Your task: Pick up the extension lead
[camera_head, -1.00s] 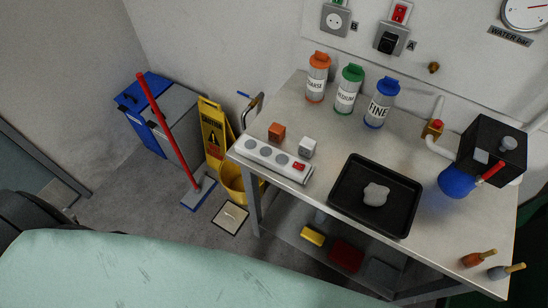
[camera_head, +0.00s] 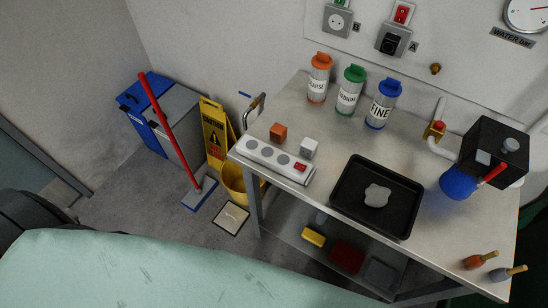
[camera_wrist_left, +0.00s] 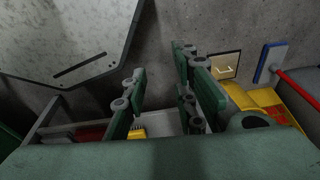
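The extension lead (camera_head: 262,154) is a white strip with several grey round sockets and a red switch at its right end. It lies along the front left edge of the metal table (camera_head: 330,142), and no gripper touches it in the head view. My left gripper (camera_wrist_left: 165,98) shows only in the left wrist view, its green fingers apart with nothing between them. The extension lead cannot be made out in that view. My right gripper is in neither view.
An orange cube (camera_head: 278,132) and a white cube (camera_head: 309,148) sit just behind the lead. A black tray (camera_head: 341,206) is to its right. Three bottles stand farther back. A yellow bucket (camera_head: 234,181) and mop (camera_head: 174,130) stand on the floor left of the table.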

